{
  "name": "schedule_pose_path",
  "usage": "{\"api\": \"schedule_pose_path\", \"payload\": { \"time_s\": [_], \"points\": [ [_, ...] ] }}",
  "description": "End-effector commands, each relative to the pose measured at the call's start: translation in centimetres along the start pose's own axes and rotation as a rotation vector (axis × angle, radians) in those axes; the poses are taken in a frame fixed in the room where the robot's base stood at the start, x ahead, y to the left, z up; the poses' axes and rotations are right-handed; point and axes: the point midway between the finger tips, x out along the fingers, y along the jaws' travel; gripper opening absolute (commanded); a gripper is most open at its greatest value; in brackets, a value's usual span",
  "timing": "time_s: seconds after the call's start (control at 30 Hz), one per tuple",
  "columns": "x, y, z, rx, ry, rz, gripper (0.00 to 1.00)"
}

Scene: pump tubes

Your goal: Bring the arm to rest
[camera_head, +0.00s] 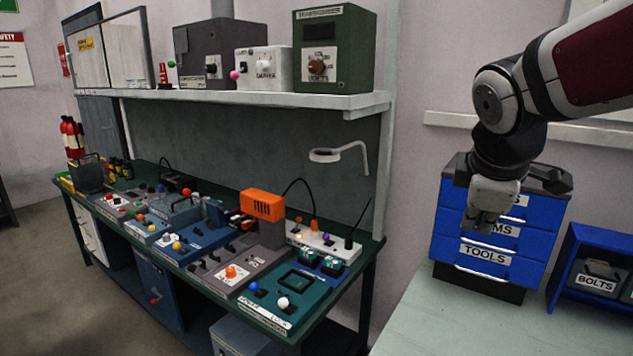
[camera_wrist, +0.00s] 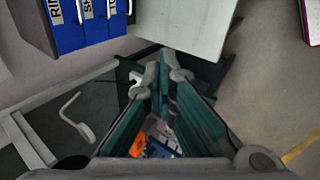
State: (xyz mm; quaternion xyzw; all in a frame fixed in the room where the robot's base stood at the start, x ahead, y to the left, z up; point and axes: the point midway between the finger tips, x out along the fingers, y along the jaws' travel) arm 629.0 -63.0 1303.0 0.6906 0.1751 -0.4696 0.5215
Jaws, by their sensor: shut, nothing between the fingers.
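My gripper (camera_head: 485,228) hangs below my arm at the right of the head view, pointing down. It is shut and empty. In the head view it overlaps the blue drawer cabinet (camera_head: 530,238), standing in front of it. In the wrist view its two fingers (camera_wrist: 162,65) come together at the picture's middle, with nothing between them. My arm reaches in from the upper right of the head view.
A green workbench (camera_head: 272,338) with several control boxes stands at the left, under a shelf (camera_head: 330,98) bearing machines. An orange device (camera_head: 262,204) rises from the bench. A pale table (camera_head: 440,320) is mostly clear. A blue rack (camera_head: 572,250) stands at the right.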

Motion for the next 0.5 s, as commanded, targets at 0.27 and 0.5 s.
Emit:
{"api": "schedule_pose_path", "payload": {
  "time_s": [0.27, 0.5],
  "points": [
    [-5.5, -11.3, 2.6, 0.683, 0.076, -0.124, 0.0],
    [-7.1, -17.8, 3.4, 1.059, 0.093, -0.23, 0.0]
  ]
}}
